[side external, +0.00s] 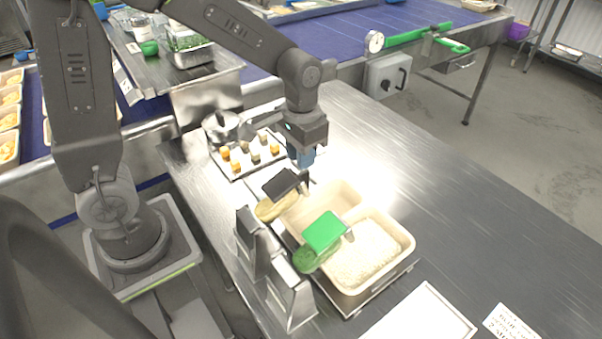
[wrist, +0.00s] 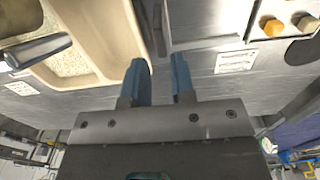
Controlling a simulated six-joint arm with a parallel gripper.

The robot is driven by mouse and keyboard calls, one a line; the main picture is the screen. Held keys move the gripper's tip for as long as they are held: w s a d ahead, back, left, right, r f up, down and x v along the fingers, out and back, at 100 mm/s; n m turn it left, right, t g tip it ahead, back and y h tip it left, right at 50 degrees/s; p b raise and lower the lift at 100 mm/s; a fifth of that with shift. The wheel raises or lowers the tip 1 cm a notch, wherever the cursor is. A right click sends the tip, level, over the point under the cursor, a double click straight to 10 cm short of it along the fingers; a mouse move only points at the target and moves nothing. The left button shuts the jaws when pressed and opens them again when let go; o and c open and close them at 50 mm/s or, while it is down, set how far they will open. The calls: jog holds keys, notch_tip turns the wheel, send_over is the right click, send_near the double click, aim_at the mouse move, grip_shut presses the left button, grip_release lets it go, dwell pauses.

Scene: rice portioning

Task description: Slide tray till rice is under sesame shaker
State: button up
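A metal tray (side external: 352,311) on the steel table holds a cream tub (side external: 406,238) of white rice (side external: 368,252) at the near right and a second cream tub (side external: 352,192) behind it. A black-topped unit with a tan round part (side external: 270,209) is at the far tub's left; a green-topped unit (side external: 325,231) overhangs the rice tub's left side. I cannot tell which is the sesame shaker. My gripper (side external: 304,165) is low at the tray's far end. In the wrist view my blue fingers (wrist: 158,84) are apart, with a cream tub corner (wrist: 118,62) at the left finger.
Two metal stands (side external: 290,296) are left of the tubs. A tray of small yellow and dark pieces (side external: 237,166) and a metal pot (side external: 221,126) lie behind. A white board (side external: 430,312) and a printed card (side external: 511,322) are in front. The table's right side is clear.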

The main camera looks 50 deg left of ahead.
aim_at(301, 173)
notch_tip(301, 173, down, 6)
jog(key=shift+r, duration=0.15)
jog(key=shift+c, duration=0.2)
grip_shut()
